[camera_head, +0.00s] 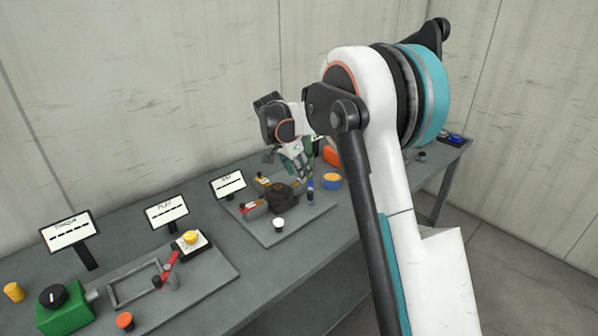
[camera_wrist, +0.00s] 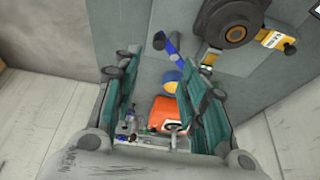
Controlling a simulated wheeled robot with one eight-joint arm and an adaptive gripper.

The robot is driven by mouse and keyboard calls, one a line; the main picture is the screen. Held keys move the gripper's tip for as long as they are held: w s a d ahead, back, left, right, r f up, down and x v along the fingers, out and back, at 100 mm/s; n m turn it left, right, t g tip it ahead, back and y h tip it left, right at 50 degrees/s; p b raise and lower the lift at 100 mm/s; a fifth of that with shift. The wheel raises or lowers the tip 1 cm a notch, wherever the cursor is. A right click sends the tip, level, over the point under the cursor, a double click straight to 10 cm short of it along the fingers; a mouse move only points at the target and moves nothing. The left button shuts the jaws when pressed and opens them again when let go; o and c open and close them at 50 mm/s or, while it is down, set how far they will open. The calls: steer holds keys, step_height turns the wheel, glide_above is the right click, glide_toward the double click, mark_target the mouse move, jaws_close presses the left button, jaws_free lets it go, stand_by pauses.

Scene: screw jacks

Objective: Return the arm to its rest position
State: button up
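My arm reaches over the bench in the head view, with its elbow high at the right and the wrist bent down. My gripper (camera_head: 298,170) hangs over the bench just behind the dark round jack (camera_head: 281,198). In the wrist view my gripper (camera_wrist: 166,72) has its two teal fingers spread apart, with nothing held between them. The jack also shows in the wrist view (camera_wrist: 228,22), at the top right beyond the fingers. My arm hides part of the bench's right side in the head view.
The grey bench (camera_head: 225,290) runs along the wall. A blue-and-yellow cylinder (camera_head: 331,180), a blue upright piece (camera_head: 310,190) and an orange box (camera_head: 332,156) stand close to my gripper. Label stands (camera_head: 228,186), a red lever (camera_head: 168,266) and a green box (camera_head: 65,308) stand farther left.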

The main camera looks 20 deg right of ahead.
steer(key=shift+s+r, duration=0.1)
steer(key=s+a+r+n+t+y+b, duration=0.1)
steer(key=s+a+r+n, duration=0.15)
steer(key=s, duration=0.45)
steer(key=s+a+r+n+t+b, duration=0.1)
steer(key=s+a+r+n, duration=0.1)
steer(key=s+r, duration=0.3)
steer(key=s+a+r+n+t+y+b, duration=0.1)
steer(key=s+a+r+n, duration=0.15)
steer(key=s, duration=0.55)
steer(key=s+a+f+n+t+y+b, duration=0.1)
steer(key=s+a+f+n, duration=0.1)
steer(key=s, duration=0.7)
steer(key=s+a+f+n+t+y+b, duration=0.1)
steer(key=s+f+n, duration=0.4)
steer(key=s, duration=0.5)
steer(key=shift+s+a+f+t, duration=0.25)
steer(key=shift+s+a+t, duration=0.05)
steer(key=shift+a+t, duration=0.15)
